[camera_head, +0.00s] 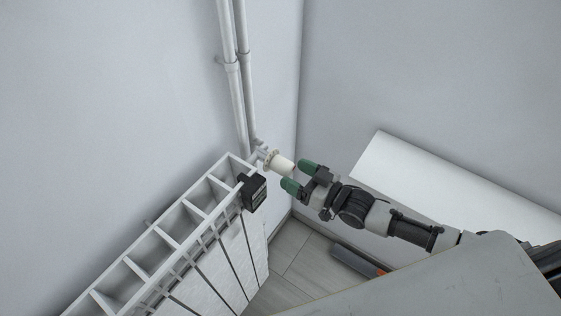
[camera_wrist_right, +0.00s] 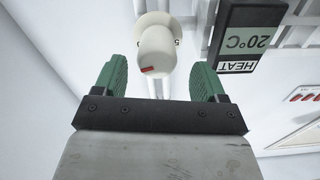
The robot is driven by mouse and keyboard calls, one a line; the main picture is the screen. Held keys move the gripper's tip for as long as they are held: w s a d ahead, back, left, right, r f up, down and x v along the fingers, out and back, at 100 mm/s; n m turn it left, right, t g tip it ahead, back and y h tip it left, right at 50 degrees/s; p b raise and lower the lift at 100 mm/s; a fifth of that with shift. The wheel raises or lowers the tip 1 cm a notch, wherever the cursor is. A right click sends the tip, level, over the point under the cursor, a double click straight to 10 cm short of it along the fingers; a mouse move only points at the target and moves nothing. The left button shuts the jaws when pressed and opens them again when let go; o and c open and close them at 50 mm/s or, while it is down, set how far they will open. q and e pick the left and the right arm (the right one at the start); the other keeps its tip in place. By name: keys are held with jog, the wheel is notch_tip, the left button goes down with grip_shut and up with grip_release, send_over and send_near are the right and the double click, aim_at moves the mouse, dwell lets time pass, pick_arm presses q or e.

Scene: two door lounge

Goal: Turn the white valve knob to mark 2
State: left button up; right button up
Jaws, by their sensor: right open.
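The white valve knob (camera_head: 282,164) sits at the upper end of the white radiator (camera_head: 182,222), beside the wall pipes. In the right wrist view the knob (camera_wrist_right: 157,52) shows a red mark on its end and a ring with small dark marks at its base; which mark it is set to cannot be read. My right gripper (camera_head: 299,177) is open, with its green fingertips just short of the knob. In the wrist view the knob lies ahead, between the lines of the two fingers (camera_wrist_right: 163,80), with a gap on both sides. My left gripper is not in view.
A black display box (camera_head: 254,192) hangs on the radiator close to the knob; in the wrist view it (camera_wrist_right: 243,38) reads HEAT and 20°C. Two vertical pipes (camera_head: 236,75) rise along the wall. A white box-like surface (camera_head: 440,185) lies right of the arm.

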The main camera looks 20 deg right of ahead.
aim_at(281, 165)
jog(key=x, duration=0.4)
jog(key=shift+w+p, duration=0.2)
jog(key=shift+p, duration=0.1)
jog(key=shift+w+a, duration=0.3)
jog(key=shift+w, duration=0.05)
jog(key=shift+f, duration=0.1)
jog(key=c, duration=0.9)
